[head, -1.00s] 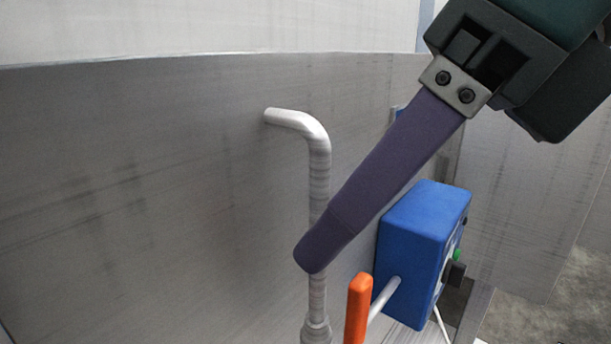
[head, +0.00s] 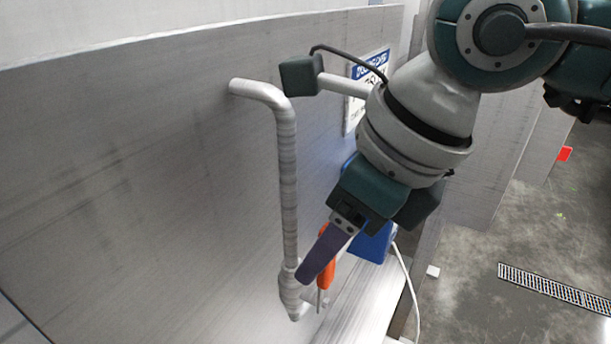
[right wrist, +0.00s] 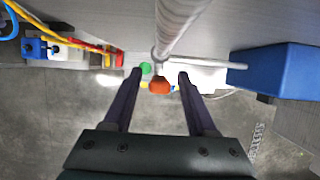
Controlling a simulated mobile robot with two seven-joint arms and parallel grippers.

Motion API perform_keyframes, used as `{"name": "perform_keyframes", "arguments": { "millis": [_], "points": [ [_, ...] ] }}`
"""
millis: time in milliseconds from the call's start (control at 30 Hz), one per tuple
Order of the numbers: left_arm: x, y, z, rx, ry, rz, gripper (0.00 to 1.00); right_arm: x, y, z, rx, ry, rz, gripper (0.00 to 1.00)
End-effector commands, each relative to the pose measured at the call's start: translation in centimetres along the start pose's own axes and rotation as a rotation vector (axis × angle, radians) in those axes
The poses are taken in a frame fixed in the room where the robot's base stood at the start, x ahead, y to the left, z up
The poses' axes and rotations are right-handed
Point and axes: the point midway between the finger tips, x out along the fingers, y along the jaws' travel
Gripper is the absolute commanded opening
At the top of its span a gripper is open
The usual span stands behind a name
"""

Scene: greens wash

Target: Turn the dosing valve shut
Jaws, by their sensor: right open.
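The dosing valve's orange handle (head: 326,264) stands beside the lower end of a grey vertical pipe (head: 288,180). The valve body (head: 290,292) at the pipe's foot is partly covered by my finger. My right gripper (head: 310,270) points down at the handle; one purple finger shows in front of it and the other is hidden. In the right wrist view, the gripper (right wrist: 160,74) is open, and the orange handle (right wrist: 160,87) appears between its two fingers, with a visible gap on each side. I cannot tell the handle's depth between them. My left gripper is not in view.
A blue box (head: 371,244) is behind the gripper, close to the handle; it also shows in the right wrist view (right wrist: 285,72). A grey panel (head: 150,180) stands behind the pipe. A white cable (head: 410,285) hangs at the right. Floor shows beyond.

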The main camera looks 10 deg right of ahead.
Motion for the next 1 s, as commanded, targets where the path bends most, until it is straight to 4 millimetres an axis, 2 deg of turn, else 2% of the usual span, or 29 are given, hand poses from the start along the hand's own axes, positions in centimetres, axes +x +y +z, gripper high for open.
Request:
{"name": "perform_keyframes", "arguments": {
  "millis": [167,667,1000],
  "points": [
    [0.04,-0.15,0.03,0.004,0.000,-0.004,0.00,0.03,0.02,-0.01,0.000,0.000,0.001,0.57],
    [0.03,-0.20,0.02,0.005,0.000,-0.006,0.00,-0.03,0.02,0.00,0.001,0.000,0.001,0.01],
    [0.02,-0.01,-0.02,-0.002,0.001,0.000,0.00,-0.05,0.03,0.01,0.001,0.000,0.002,0.00]
  ]
}}
